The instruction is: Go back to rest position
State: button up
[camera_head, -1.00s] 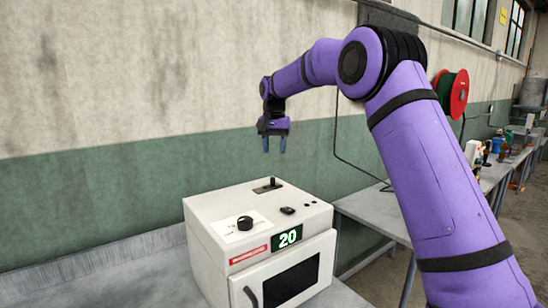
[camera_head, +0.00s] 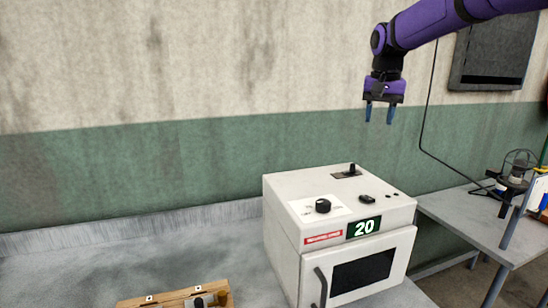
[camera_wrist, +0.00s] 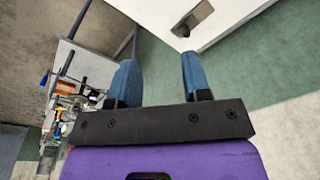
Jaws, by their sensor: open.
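My gripper (camera_head: 379,113) hangs in the air with its fingers pointing down, above and slightly right of the white steamer box. Its two blue fingertips are apart with nothing between them. In the wrist view my gripper (camera_wrist: 158,80) is also open and empty. The white box (camera_head: 285,210) stands on the grey table, with a black knob and a lever on top, a "20" label and a dark window in its front door. The door looks shut. Part of the box's top with the lever also shows in the wrist view (camera_wrist: 215,15).
A wooden tray (camera_head: 140,302) with small dark parts sits at the bottom edge of the head view. A second grey table (camera_head: 470,225) at right holds a caged lamp (camera_head: 518,165). A dark panel (camera_head: 495,50) hangs on the wall. The grey tabletop (camera_head: 120,255) left of the box is mostly clear.

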jog(key=s+d+r+n+t, duration=0.1)
jog(key=s+r, duration=0.2)
jog(key=s, duration=0.9)
jog(key=s+d+f+n+t, duration=0.1)
jog(key=s+f, duration=0.3)
jog(key=s, duration=0.9)
jog(key=s+d+f+n+t, duration=0.1)
jog(key=s+f, duration=0.3)
jog(key=s, duration=0.9)
jog(key=shift+s+f+n+t, duration=0.2)
jog(key=shift+f+n+t, duration=0.2)
jog(key=shift+n+t, duration=0.1)
